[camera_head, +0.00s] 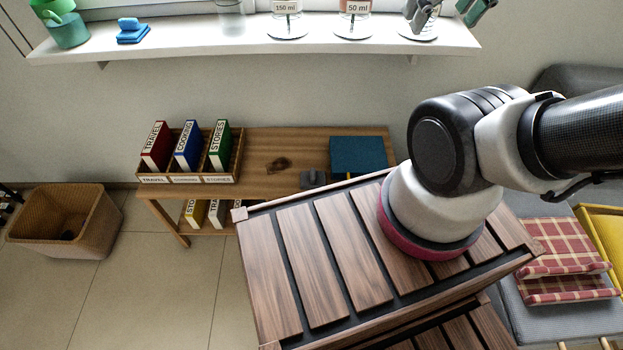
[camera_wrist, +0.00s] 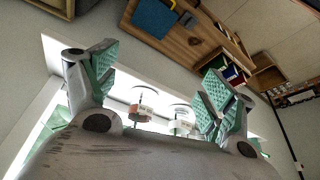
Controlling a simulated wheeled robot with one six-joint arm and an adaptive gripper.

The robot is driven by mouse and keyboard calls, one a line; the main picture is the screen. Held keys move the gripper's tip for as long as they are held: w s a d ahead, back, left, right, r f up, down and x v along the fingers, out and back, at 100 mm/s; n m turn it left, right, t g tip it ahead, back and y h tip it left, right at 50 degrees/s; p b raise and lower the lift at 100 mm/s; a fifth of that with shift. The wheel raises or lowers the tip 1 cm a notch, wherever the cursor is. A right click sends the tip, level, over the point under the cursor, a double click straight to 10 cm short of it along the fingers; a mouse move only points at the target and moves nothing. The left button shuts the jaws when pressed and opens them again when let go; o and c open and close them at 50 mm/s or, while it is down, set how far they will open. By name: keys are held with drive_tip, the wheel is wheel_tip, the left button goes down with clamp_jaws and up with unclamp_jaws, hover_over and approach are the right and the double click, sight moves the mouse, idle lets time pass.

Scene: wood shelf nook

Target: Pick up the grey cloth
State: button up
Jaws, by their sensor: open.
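No piece that I can surely call the grey cloth shows. A small grey item (camera_head: 312,178) lies on the wooden bench, beside a flat teal-blue item; it is too small to tell whether it is cloth. It also shows in the wrist view (camera_wrist: 185,18), small, near the top. My gripper (camera_head: 447,12) is at the top of the head view, in front of the right end of the white shelf, well apart from the bench. In the wrist view its two green-padded fingers (camera_wrist: 160,72) are spread wide with nothing between them.
The wooden bench (camera_head: 262,140) holds a book box (camera_head: 190,178) and the teal-blue item (camera_head: 358,155). A slatted wooden top (camera_head: 335,240) stands in front. The white shelf (camera_head: 190,47) carries labelled glassware. A wicker basket (camera_head: 85,235) is at left, red plaid cloth (camera_head: 565,250) at right.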

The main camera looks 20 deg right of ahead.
drive_tip(key=shift+c, duration=0.6)
drive_tip(key=n+g, duration=0.4)
drive_tip(key=n, duration=1)
hover_over(313, 173)
wheel_tip(313, 173, down, 52)
drive_tip(key=shift+a, duration=0.1)
wheel_tip(313, 173, down, 8)
drive_tip(key=shift+r, duration=0.15)
drive_tip(key=c, duration=1.2)
